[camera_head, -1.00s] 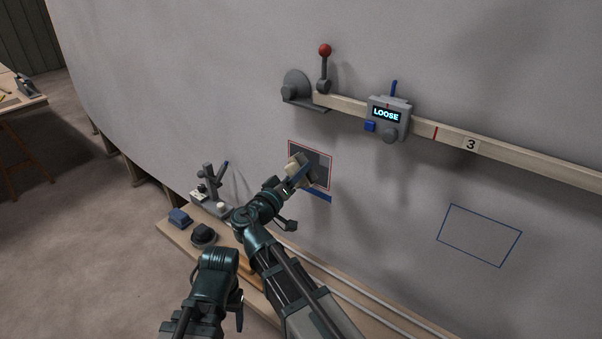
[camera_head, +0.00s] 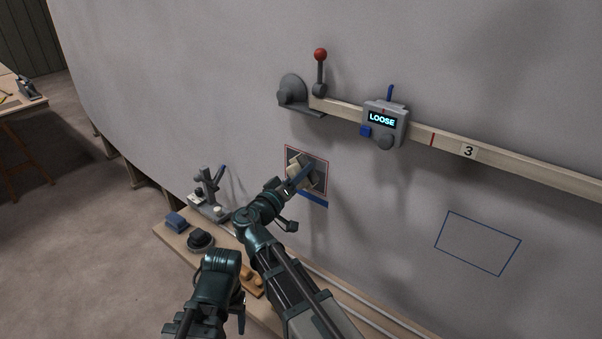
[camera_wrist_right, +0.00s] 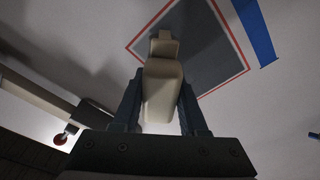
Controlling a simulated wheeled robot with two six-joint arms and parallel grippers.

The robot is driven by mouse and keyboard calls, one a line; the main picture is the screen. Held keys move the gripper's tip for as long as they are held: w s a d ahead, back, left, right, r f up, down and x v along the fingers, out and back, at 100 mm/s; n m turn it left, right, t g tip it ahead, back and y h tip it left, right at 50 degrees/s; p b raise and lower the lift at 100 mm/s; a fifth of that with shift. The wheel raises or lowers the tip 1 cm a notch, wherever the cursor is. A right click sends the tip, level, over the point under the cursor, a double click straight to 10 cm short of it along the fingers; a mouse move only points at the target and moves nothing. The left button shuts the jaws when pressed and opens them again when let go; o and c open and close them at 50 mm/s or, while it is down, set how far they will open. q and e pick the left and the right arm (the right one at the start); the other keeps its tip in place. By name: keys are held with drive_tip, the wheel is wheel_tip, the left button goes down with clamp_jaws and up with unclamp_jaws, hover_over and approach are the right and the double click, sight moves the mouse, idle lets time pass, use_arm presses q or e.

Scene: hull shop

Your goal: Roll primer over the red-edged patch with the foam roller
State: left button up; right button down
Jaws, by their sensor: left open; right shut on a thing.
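The red-edged patch (camera_head: 319,188) is a dark grey rectangle on the pale hull wall, with a red outline and a light margin inside it. It also shows in the right wrist view (camera_wrist_right: 212,55). My right gripper (camera_head: 296,183) is shut on the cream foam roller (camera_head: 299,167), which is in front of the patch's left and middle part. In the right wrist view the roller (camera_wrist_right: 162,88) sits between the two fingers and overlaps the patch. I cannot tell whether it touches the surface. My left gripper (camera_head: 239,312) is open and empty, low in the head view, away from the wall.
Blue tape (camera_head: 313,200) lies below the patch. A wooden rail (camera_head: 345,107) above carries a red-knobbed lever (camera_head: 320,70) and a box reading LOOSE (camera_head: 383,120). A blue-outlined rectangle (camera_head: 478,243) is at right. A low plank (camera_head: 178,243) holds a blue block (camera_head: 177,222) and other tools.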

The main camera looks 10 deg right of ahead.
drive_tip(key=shift+x, duration=0.95)
idle(0.6)
drive_tip(key=shift+s+d+f, duration=0.1)
drive_tip(key=shift+s, duration=0.05)
drive_tip(key=shift+s+d, duration=1.25)
drive_tip(key=shift+s, duration=0.3)
drive_tip(key=shift+w+a, duration=0.1)
drive_tip(key=shift+w+a, duration=0.6)
drive_tip(key=shift+w, duration=0.2)
drive_tip(key=shift+w+a, duration=0.6)
drive_tip(key=shift+w, duration=0.2)
drive_tip(key=c, duration=1)
unclamp_jaws()
drive_tip(key=shift+c, duration=0.2)
clamp_jaws()
